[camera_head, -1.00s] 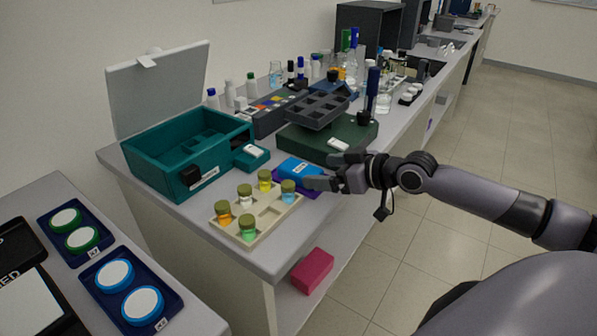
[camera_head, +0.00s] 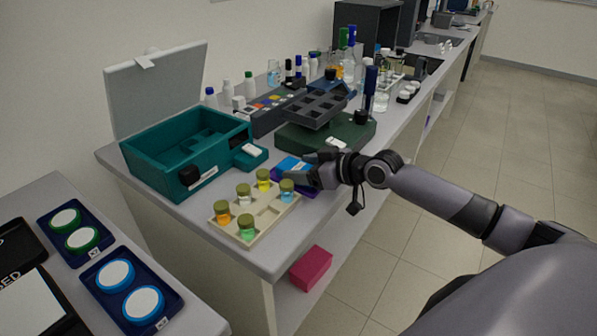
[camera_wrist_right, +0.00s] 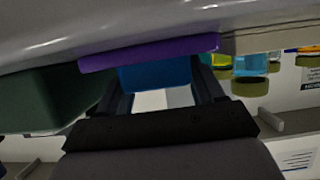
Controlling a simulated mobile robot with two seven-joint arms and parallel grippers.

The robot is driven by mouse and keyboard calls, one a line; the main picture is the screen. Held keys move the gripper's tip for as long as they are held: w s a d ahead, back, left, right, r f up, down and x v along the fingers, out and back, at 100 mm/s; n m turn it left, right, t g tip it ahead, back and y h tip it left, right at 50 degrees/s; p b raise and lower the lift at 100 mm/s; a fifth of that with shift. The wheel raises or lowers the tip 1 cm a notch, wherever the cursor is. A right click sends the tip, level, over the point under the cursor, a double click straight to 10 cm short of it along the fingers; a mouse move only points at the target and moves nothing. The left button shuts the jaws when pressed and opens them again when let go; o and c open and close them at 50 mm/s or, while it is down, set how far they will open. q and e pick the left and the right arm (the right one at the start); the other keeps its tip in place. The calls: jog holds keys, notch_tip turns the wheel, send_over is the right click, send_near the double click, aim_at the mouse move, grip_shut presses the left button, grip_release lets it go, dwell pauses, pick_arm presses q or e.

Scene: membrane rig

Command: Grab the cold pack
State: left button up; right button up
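The cold pack, a blue block with a white label (camera_head: 288,165), lies on a purple tray (camera_head: 308,194) at the bench's front edge. My right gripper (camera_head: 308,173) is at the pack's right end and hides part of it. In the right wrist view, the blue pack (camera_wrist_right: 155,75) and its white label show between the two spread fingers, with the purple tray (camera_wrist_right: 150,52) beyond. The gripper is open around the pack; I cannot tell whether a finger touches it. My left gripper is not in view.
A cream rack (camera_head: 262,226) with several small vials stands just left of the pack. A teal box (camera_head: 165,160) with a raised lid and a dark green base (camera_head: 345,137) stand behind. A pink box (camera_head: 311,268) sits on the lower shelf. The floor at right is clear.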

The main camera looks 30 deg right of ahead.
jog(key=c, duration=0.6)
jog(key=shift+r, duration=0.15)
